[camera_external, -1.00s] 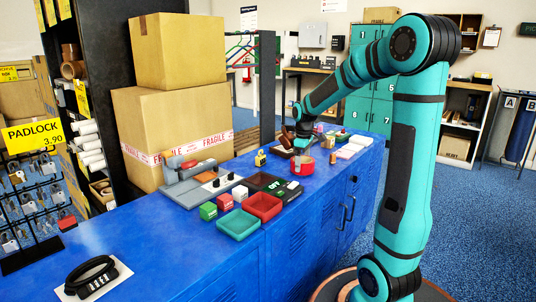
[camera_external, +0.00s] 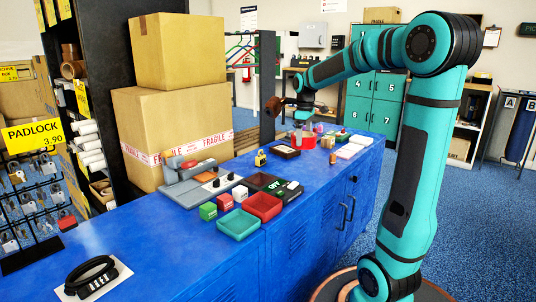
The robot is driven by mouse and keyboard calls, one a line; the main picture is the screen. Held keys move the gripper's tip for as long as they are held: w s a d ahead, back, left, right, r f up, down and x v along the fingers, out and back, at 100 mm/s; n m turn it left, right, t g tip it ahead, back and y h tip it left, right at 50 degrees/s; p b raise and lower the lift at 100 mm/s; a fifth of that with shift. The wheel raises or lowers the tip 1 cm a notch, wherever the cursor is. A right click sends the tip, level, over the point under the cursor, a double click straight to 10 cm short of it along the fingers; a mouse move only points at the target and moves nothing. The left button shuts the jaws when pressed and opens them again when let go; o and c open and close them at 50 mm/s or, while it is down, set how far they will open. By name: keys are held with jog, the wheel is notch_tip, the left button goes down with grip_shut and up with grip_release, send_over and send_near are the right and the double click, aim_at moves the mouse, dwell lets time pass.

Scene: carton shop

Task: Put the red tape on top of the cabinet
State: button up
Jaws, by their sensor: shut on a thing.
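My gripper (camera_external: 300,101) is raised above the far part of the blue counter, shut on a small, rounded, dark reddish-brown thing (camera_external: 272,105). At this size I cannot tell for sure whether this is the red tape. A red round thing (camera_external: 304,141) stands on the counter below my gripper, with small items at it; it may be a cup. The blue counter (camera_external: 150,240) has louvred doors and handles, like a low cabinet. A teal locker cabinet (camera_external: 376,103) with numbered doors stands behind, partly hidden by my arm.
A dark tray (camera_external: 285,151), a red tray (camera_external: 263,206), a green tray (camera_external: 238,224), small cubes and a grey device (camera_external: 190,185) crowd the counter. Stacked cartons (camera_external: 178,50) rise at left. The near counter is mostly clear, apart from a black coiled lock (camera_external: 91,277).

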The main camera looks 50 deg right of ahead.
notch_tip(320, 180, up, 9)
jog(key=w+a+n, duration=0.3)
jog(key=w+a, duration=0.2)
jog(key=a, duration=0.5)
jog(key=w+a+n, duration=0.4)
jog(key=w+a, duration=0.1)
jog(key=a, duration=0.4)
jog(key=w+a+n, duration=0.3)
jog(key=w+a, duration=0.2)
jog(key=a, duration=0.5)
jog(key=s+a+n, duration=0.3)
jog(key=a+n, duration=0.7)
jog(key=a, duration=2.2)
notch_tip(320, 180, down, 11)
jog(key=shift+r, duration=0.2)
jog(key=shift+f, duration=5)
